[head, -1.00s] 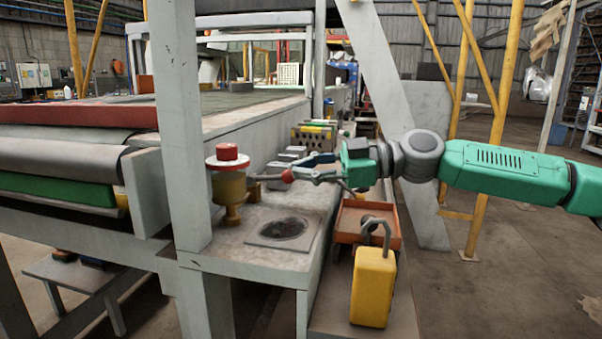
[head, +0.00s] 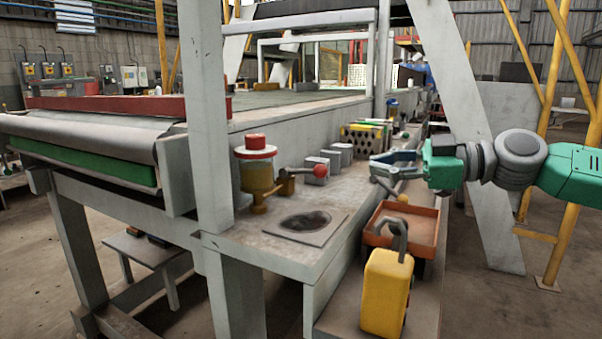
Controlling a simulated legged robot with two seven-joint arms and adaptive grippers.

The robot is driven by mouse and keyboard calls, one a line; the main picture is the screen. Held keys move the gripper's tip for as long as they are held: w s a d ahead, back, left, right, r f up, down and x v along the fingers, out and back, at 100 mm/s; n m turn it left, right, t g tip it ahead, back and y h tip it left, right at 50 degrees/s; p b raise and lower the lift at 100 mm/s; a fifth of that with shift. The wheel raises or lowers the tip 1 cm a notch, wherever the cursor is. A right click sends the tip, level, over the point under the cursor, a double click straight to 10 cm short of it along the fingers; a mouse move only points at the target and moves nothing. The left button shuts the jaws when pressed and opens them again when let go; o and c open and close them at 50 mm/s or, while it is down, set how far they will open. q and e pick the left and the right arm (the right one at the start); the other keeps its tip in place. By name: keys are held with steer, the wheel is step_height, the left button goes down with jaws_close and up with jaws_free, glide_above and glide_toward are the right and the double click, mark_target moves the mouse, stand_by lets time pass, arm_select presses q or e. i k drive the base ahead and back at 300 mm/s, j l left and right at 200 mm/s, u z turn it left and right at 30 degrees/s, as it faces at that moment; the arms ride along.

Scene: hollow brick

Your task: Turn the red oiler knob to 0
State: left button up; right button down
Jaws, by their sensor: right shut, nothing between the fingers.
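The oiler (head: 257,178) stands on the bench corner, with an amber body and a white collar. A red cap (head: 255,142) sits on top of it. Any scale or 0 mark is too small to read. My right gripper (head: 374,168) is to the right of the red ball knob, apart from it. Its fingers point left, shut and empty. My left gripper is not in view.
Grey blocks (head: 341,154) stand behind the lever, and a perforated brick (head: 365,137) stands farther back. An orange tray (head: 402,228) and a yellow can (head: 386,292) are below my right gripper. A grey post (head: 206,120) rises left of the oiler.

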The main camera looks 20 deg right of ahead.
mark_target(253, 141)
steer(key=k+l, duration=0.2)
steer(key=l, duration=0.15)
steer(key=k+l, duration=0.25)
steer(key=l, duration=0.15)
steer(key=k+l, duration=0.2)
steer(key=l, duration=0.15)
